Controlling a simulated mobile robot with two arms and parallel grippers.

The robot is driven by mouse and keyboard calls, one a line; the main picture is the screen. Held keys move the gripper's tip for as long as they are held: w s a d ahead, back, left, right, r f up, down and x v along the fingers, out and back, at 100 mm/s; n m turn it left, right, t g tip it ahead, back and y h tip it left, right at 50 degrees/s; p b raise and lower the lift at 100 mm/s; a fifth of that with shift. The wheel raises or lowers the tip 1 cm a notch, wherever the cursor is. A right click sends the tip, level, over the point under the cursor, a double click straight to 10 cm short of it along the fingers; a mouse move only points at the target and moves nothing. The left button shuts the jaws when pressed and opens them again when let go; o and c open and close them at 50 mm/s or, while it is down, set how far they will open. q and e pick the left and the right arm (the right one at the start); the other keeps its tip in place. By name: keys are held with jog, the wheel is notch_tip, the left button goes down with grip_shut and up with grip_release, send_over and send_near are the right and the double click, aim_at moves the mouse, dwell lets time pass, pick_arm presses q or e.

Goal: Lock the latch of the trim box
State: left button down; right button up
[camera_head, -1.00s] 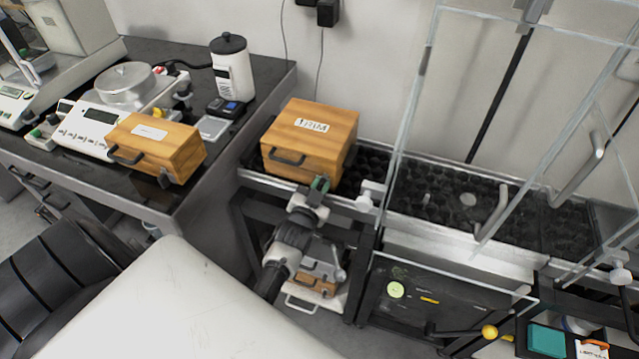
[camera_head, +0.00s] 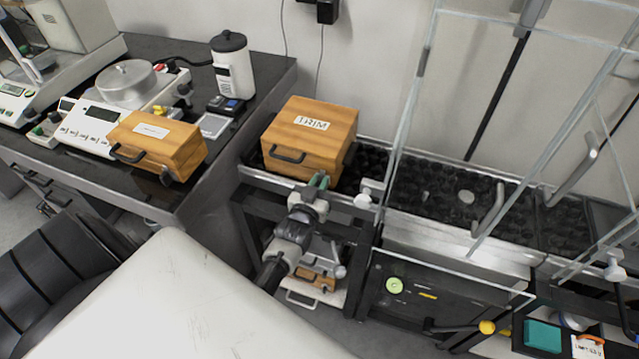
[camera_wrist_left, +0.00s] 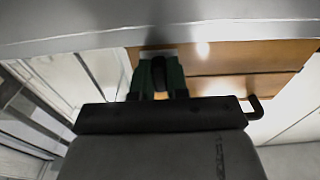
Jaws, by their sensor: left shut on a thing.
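The wooden trim box (camera_head: 305,145), with a white TRIM label, sits closed on the dark bed of the metal bench. Its dark handle (camera_head: 287,155) is on the front face, and its wood and handle also show in the left wrist view (camera_wrist_left: 240,55). My left gripper (camera_head: 319,182) is at the lower front of the box, right of the handle. In the left wrist view its green fingers (camera_wrist_left: 158,78) are shut on a dark latch piece (camera_wrist_left: 159,72) against the box front. The fingers hide much of the latch. My right gripper is not in view.
A second wooden box (camera_head: 170,150) sits on the dark table at left, beside a scale (camera_head: 100,115) and a white canister (camera_head: 232,70). Glass panels (camera_head: 405,110) rise just right of the trim box. A metal rim (camera_head: 265,178) runs along the bench front below it.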

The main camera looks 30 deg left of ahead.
pick_arm(q)
jog(key=c, duration=1.1)
grip_release()
jog(key=v, duration=1.1)
jog(key=shift+w, duration=0.1)
